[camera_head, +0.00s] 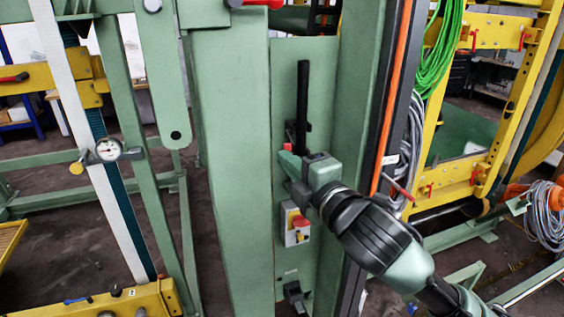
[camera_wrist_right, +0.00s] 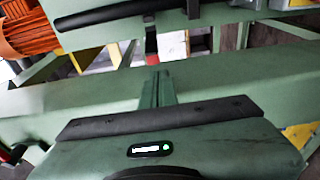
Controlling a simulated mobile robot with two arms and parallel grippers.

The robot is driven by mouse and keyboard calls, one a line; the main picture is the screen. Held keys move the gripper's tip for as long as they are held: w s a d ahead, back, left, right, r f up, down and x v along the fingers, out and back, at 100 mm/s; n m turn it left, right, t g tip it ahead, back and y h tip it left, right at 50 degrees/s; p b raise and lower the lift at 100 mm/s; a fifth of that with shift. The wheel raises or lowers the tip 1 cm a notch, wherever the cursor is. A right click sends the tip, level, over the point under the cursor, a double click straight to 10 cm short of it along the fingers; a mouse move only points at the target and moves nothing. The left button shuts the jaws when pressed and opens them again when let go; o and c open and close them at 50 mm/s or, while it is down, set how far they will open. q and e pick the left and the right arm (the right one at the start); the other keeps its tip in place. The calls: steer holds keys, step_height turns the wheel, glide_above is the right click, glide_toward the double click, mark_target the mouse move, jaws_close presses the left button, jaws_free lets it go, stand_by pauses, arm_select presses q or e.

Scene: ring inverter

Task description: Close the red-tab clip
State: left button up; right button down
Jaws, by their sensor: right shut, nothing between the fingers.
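A small red tab (camera_head: 287,147) shows on the green post panel, at the left beside the lower end of a black upright handle. The rest of the clip is partly hidden by the gripper. My left gripper is not in view.
A black handle (camera_head: 303,105) stands above the gripper. A yellow switch box with a red knob (camera_head: 299,222) sits just below it. A vertical orange strip (camera_head: 393,95) and grey cables (camera_head: 412,140) are to the right. The green column (camera_head: 233,160) is to the left.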

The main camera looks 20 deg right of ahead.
mark_target(288, 140)
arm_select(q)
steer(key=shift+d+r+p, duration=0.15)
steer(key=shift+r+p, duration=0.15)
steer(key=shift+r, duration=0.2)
arm_select(e)
steer(key=shift+w+a, duration=0.25)
steer(key=shift+w, duration=1.05)
